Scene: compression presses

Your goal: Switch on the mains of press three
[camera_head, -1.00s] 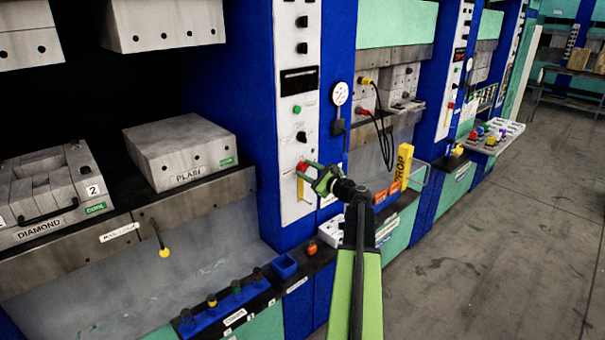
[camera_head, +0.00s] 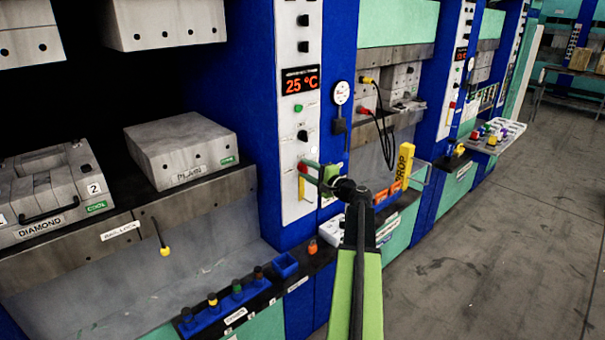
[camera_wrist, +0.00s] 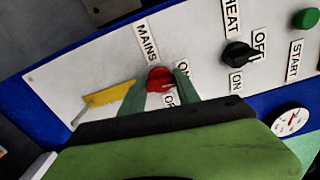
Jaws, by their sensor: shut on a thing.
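The red mains knob (camera_wrist: 160,78) sits on a white control panel (camera_wrist: 215,50), under a MAINS label, with ON and OFF labels beside it. My gripper (camera_wrist: 158,92) is shut on the knob, with a green finger on either side. The fingers partly cover the knob and the OFF label, and its exact pointing is hard to tell. In the head view my gripper (camera_head: 311,172) is at the lower part of the panel (camera_head: 295,125). The temperature display (camera_head: 300,81) above is lit and reads 25 °C. No press number is readable on this panel.
A yellow handle (camera_wrist: 108,96) is close beside the knob. The black heat knob (camera_wrist: 238,53) and green start button (camera_wrist: 306,18) are on the same panel. A pressure gauge (camera_head: 340,93) is to its right. The grey floor (camera_head: 480,240) at right is clear.

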